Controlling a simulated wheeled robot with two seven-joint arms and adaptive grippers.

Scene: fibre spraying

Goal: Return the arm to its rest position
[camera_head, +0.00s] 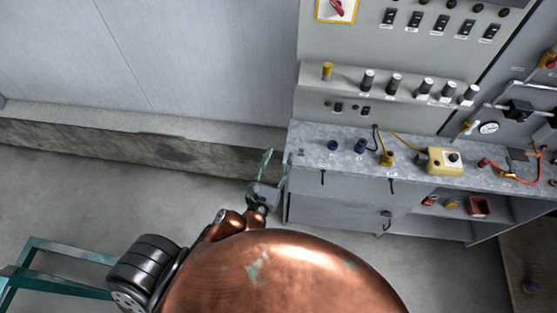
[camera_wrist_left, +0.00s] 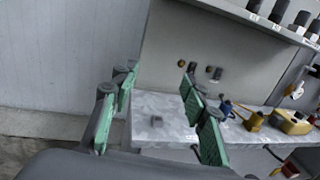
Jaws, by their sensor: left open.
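My left gripper (camera_head: 266,172) shows in the head view just left of the workbench, in front of the bench's left end. In the left wrist view my left gripper (camera_wrist_left: 160,112) has its green-padded fingers spread apart with nothing between them. My copper-coloured arm link fills the bottom middle of the head view and hides what is behind it. My right gripper is not seen in either view.
A grey workbench (camera_head: 310,160) stands under a control panel (camera_head: 400,50) with switches and knobs. A yellow control box (camera_head: 444,160) sits on it. A red bin (camera_head: 478,206) is on the shelf below. A teal frame (camera_head: 60,285) stands lower left.

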